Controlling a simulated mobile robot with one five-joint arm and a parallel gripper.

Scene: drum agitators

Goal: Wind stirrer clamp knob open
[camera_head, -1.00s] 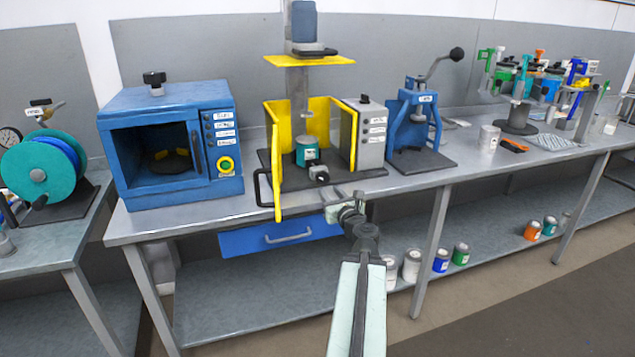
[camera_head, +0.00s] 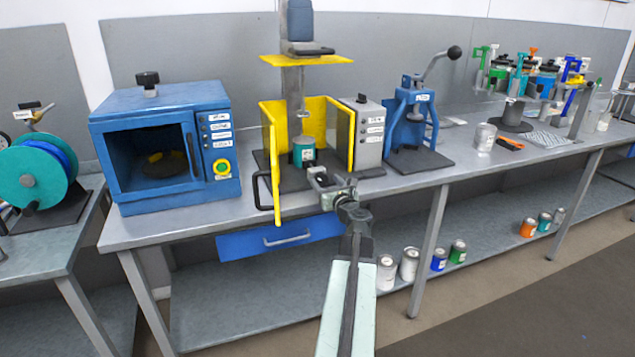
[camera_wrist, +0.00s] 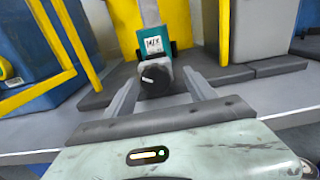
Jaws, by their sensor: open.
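The stirrer (camera_head: 300,115) stands on the bench with yellow guard panels around a teal can (camera_head: 304,150). In the wrist view, the black clamp knob (camera_wrist: 154,78), with a pale mark on its face, sits low in front of the teal can (camera_wrist: 155,46). My gripper (camera_head: 322,188) is open at the front edge of the stirrer's base. In the wrist view, the fingers of my gripper (camera_wrist: 161,82) point at the knob, one on each side. Whether they touch it cannot be told. In the head view, my gripper partly hides the knob.
An open yellow guard door (camera_wrist: 58,45) with a black handle stands left of my gripper. A blue oven-like machine (camera_head: 165,145) is to the left and a blue lever press (camera_head: 412,125) to the right. A blue drawer (camera_head: 280,238) is below the bench edge.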

